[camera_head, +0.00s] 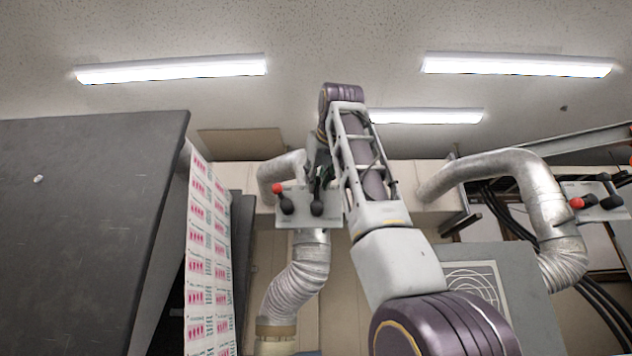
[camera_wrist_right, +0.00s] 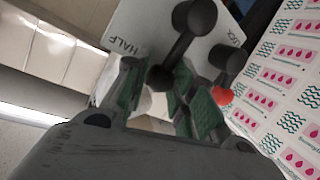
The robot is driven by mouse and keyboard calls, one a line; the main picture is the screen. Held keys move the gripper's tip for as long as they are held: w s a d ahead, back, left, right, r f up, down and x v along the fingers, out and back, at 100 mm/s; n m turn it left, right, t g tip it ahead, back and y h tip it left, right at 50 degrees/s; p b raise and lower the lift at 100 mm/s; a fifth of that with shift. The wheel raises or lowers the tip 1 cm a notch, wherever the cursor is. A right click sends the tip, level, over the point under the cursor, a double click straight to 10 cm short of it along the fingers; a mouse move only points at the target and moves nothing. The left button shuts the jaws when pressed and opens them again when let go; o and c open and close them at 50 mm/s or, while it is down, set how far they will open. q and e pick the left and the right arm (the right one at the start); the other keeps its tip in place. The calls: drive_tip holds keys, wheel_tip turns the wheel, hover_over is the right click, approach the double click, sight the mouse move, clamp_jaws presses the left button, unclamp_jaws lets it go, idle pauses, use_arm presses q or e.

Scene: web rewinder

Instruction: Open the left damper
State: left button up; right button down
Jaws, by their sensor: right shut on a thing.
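The left damper's grey plate (camera_head: 296,222) is on a silver duct in the head view. It carries a short red-knobbed lever (camera_head: 283,199) and a longer black lever (camera_head: 317,207) pointing up from its round hub. In the right wrist view, the plate (camera_wrist_right: 130,25) reads HALF and what looks like LOCK. My right gripper (camera_head: 321,174) reaches the black lever's upper end. In the wrist view its green-padded fingers (camera_wrist_right: 168,97) are shut around the lever's black end (camera_wrist_right: 160,77). The red knob (camera_wrist_right: 222,96) is just beside one finger. My left gripper is not in view.
A second damper plate (camera_head: 598,208) with similar levers is on the right duct (camera_head: 548,195). A large dark panel (camera_head: 85,230) and a printed web (camera_head: 208,265) stand on the left. My right arm crosses the middle of the head view.

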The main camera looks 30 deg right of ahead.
drive_tip(key=c, duration=1.2)
unclamp_jaws()
drive_tip(key=shift+o, duration=0.2)
drive_tip(key=shift+s, duration=0.1)
drive_tip(key=v, duration=1.2)
